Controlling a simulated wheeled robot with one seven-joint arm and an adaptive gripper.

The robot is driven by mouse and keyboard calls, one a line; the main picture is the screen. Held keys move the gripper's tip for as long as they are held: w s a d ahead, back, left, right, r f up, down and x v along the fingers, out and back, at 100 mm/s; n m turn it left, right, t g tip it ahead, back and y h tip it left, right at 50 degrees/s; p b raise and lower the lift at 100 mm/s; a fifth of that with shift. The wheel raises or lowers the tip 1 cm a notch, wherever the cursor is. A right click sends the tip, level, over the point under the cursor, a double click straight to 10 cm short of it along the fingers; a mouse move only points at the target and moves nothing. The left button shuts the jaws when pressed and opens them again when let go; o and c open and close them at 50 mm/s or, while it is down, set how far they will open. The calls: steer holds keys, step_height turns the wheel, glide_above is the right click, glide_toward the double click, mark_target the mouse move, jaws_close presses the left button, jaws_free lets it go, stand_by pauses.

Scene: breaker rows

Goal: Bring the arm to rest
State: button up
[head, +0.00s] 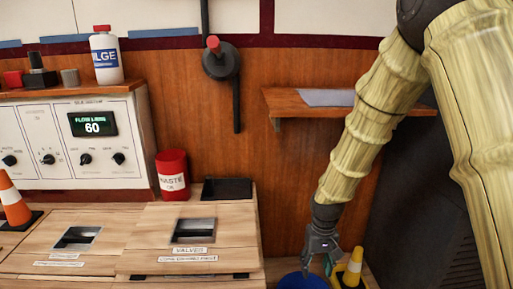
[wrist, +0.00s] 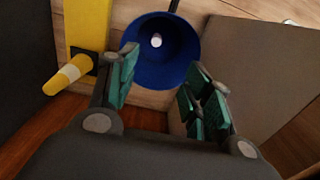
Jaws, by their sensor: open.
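My arm, in yellow-green bamboo-like segments, hangs down the right side of the head view. My gripper (head: 322,262) points down at its end, low in the picture, over a blue bucket (head: 302,281). In the wrist view, my gripper (wrist: 162,95) has its two green-padded fingers spread wide with nothing between them. The blue bucket (wrist: 187,52) shows beyond the fingertips, with a small pale round spot inside it. I cannot tell how far the fingertips are above the bucket.
A yellow cone-like object (head: 353,268) stands just right of my gripper. A wooden shelf (head: 290,104) juts from the wall left of my arm. Wooden cabinets with a "VALVES" hatch (head: 193,231), a red waste can (head: 172,176) and a control panel (head: 70,140) stand at left.

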steer(key=s+d+f+p, duration=0.1)
steer(key=s+f+p, duration=0.3)
steer(key=s+f, duration=1)
steer(key=s+d+f+p, duration=0.1)
steer(key=s+f+p, duration=0.15)
steer(key=s, duration=0.75)
steer(key=s+d+f+p, duration=0.2)
steer(key=s+f, duration=0.1)
steer(key=s, duration=0.7)
step_height(320, 180, up, 38)
steer(key=p, duration=3.8)
steer(key=shift+s+a+m, duration=0.15)
steer(key=shift+a+m, duration=0.05)
steer(key=shift+m, duration=0.2)
